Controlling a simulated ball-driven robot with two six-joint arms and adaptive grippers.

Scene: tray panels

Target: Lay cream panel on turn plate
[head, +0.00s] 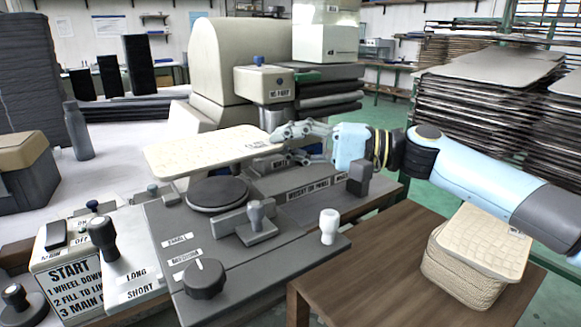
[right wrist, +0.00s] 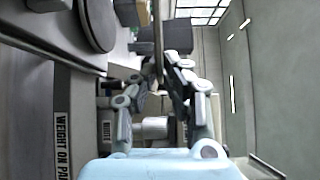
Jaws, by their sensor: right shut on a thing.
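The cream panel (head: 205,150) is a flat, pale, rounded plate with a patterned face and a small label near its right end. My right gripper (head: 283,135) is shut on that right end and holds the panel roughly level in the air. The turn plate (head: 217,194) is a round dark disc on the grey machine bed, below and slightly right of the panel's middle, with a visible gap between them. In the right wrist view, my right gripper (right wrist: 168,72) shows its fingers close together, and the turn plate (right wrist: 98,22) is at upper left. My left gripper is not in view.
A stack of cream panels (head: 480,245) sits on the brown table (head: 375,265) at right. Knobs and levers, including a white-topped lever (head: 329,226) and a black knob (head: 204,279), stand up from the bed. A beige machine (head: 220,60) rises behind.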

